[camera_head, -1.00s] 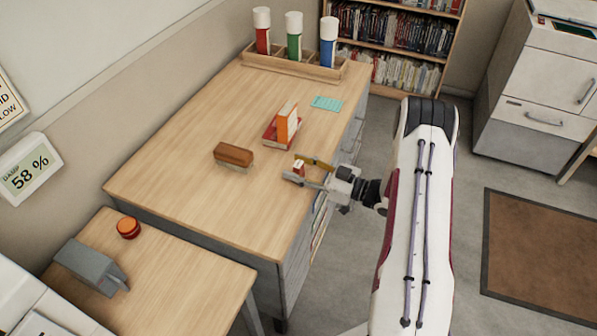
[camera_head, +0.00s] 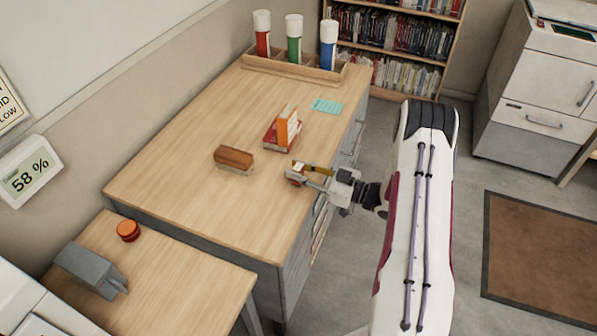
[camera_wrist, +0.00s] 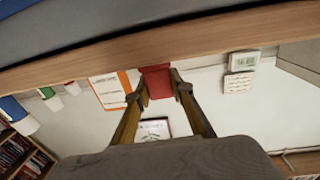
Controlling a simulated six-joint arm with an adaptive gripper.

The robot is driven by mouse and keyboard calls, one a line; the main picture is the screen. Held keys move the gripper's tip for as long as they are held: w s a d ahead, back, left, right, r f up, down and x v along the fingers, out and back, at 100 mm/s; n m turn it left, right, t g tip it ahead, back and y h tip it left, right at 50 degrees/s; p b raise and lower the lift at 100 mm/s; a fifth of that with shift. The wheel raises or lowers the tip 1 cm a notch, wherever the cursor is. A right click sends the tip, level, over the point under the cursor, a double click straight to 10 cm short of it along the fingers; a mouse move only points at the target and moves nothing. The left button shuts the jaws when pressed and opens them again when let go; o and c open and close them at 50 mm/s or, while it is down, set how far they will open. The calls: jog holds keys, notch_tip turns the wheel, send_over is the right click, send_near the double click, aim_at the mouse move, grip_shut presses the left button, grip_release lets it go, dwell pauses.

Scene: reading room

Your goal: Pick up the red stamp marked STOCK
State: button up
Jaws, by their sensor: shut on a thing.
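A small red block, the stamp (camera_wrist: 156,82), sits between my fingertips in the wrist view; no lettering on it can be read. My gripper (camera_wrist: 159,92) is shut on it, with one finger against each side. In the head view, my gripper (camera_head: 300,173) is at the right edge of the wooden desk (camera_head: 190,200), low over its top. There the fingers mostly hide the stamp. I cannot tell whether it still touches the desk.
A red and orange book pair (camera_head: 287,125) stands just behind my gripper, and a brown-topped brush (camera_head: 234,157) lies to its left. A teal pad (camera_head: 326,106) and a tube rack (camera_head: 290,68) are farther back. The desk's front left is clear.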

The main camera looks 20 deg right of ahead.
aim_at(299, 166)
jog(key=shift+r, duration=0.1)
jog(key=shift+r, duration=4.85)
